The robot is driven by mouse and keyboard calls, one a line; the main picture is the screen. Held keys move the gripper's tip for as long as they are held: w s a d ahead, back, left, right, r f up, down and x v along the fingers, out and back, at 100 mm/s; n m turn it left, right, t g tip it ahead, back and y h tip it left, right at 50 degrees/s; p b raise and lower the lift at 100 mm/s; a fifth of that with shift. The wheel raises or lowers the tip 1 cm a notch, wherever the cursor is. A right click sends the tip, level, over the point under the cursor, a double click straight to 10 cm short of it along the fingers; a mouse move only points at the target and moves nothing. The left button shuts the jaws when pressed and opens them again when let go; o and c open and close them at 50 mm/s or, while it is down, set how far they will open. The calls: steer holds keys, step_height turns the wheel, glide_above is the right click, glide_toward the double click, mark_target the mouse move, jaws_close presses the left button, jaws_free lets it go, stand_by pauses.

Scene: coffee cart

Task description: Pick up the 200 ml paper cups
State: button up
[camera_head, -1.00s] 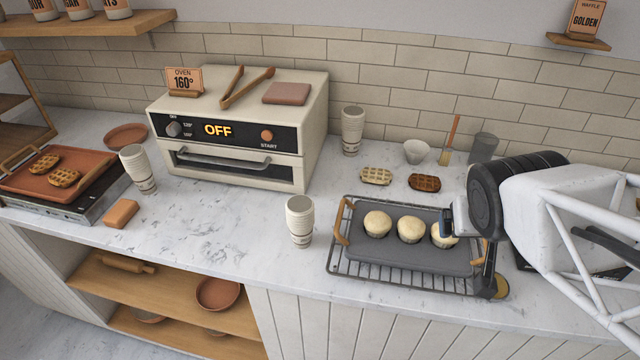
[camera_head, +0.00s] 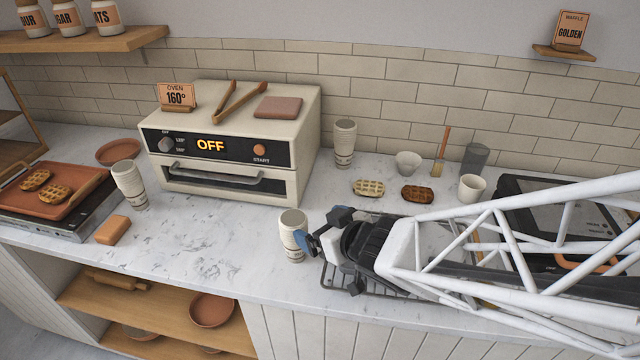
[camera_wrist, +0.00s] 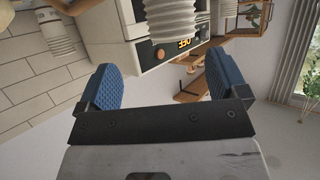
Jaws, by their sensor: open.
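The paper cups are white and ribbed, in upright columns that look like nested stacks. The front one (camera_head: 292,237) stands on the counter in front of the oven. A second (camera_head: 344,145) is at the back beside the oven, and a third (camera_head: 130,185) is left of the oven. My gripper (camera_head: 320,230) is open, just right of the front cups. In the wrist view, ribbed cups (camera_wrist: 168,22) appear ahead, between the lines of the two blue finger pads. I cannot tell whether they touch. Other cups (camera_wrist: 61,40) show at the upper left.
The oven (camera_head: 230,140) reads OFF and stands behind the front cups. My arm covers most of the rack (camera_head: 328,275). Waffles (camera_head: 369,188), a white mug (camera_head: 471,188) and a small bowl (camera_head: 408,163) lie farther back. Clear counter lies left of the front cups.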

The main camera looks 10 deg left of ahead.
mark_target(298, 221)
steer(key=shift+s+a+f, duration=0.15)
steer(key=shift+s+a, duration=0.15)
steer(key=shift+a, duration=0.2)
steer(key=shift+x, duration=1.3)
steer(key=shift+x, duration=2.55)
steer(key=shift+s+a, duration=0.1)
steer(key=shift+a, duration=0.05)
steer(key=c, duration=1.3)
steer(key=shift+r, duration=0.2)
